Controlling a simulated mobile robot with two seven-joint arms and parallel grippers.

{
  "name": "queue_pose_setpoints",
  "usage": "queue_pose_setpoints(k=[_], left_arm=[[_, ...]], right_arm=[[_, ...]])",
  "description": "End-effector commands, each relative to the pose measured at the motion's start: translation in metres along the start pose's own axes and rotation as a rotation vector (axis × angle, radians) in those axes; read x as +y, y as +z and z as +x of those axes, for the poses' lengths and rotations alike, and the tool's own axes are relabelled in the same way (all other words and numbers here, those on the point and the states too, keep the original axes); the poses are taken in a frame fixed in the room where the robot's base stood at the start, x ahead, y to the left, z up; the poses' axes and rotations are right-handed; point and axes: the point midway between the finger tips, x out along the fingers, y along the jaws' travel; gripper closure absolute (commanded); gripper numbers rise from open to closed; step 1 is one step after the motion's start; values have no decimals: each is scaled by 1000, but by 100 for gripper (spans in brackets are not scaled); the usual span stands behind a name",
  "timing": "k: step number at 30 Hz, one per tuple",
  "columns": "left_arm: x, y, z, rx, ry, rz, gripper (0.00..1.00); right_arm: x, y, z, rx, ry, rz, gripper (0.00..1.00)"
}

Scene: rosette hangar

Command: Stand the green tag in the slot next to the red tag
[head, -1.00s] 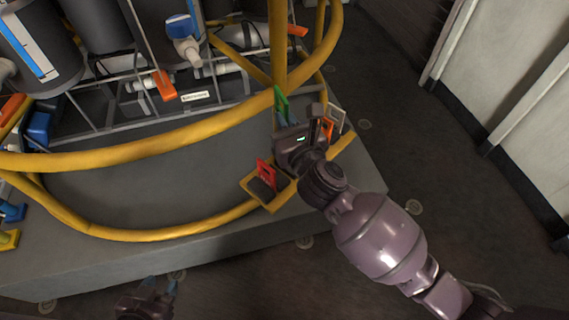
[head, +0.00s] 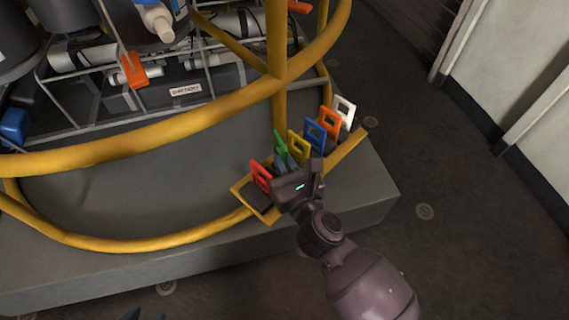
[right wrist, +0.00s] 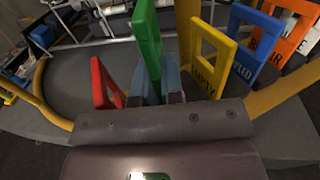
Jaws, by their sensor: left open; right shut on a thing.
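The red tag (head: 261,176) stands near the left end of a yellow-edged rack (head: 243,199) in the head view; it also shows in the right wrist view (right wrist: 104,85). My right gripper (head: 285,164) is shut on the green tag (head: 280,144). In the right wrist view the green tag (right wrist: 147,40) is upright between the red tag and the yellow tag (right wrist: 207,62). The green tag's lower end is hidden by the gripper, so I cannot tell whether it is seated in a slot. My left gripper (head: 145,315) is open and empty, with only its tips at the bottom edge.
The yellow tag (head: 299,148), blue tag (head: 315,134), orange tag (head: 330,121) and white tag (head: 344,110) stand along the rack to the right. A yellow rail (head: 277,60) rises close behind the rack. The floor at right (head: 450,220) is clear.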

Motion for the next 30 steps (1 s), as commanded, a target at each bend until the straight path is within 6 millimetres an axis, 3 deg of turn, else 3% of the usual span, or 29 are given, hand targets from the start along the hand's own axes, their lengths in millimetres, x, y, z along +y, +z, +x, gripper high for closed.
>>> queue_pose_setpoints(k=[1,8,21,22,26,30], left_arm=[[2,3,2,-2,4,9,57],[0,-16,2,45,2,20,57],[2,-6,4,23,6,28,57],[2,-7,4,26,5,28,57],[2,-8,4,29,5,28,57],[2,-9,4,30,5,28,57]], right_arm=[[1,-14,-2,11,0,7,100],[0,-10,0,-1,0,-1,100],[0,-20,0,2,0,1,100],[0,-19,0,1,0,1,87],[0,-18,0,0,0,0,67],[0,-18,0,0,0,0,66]])
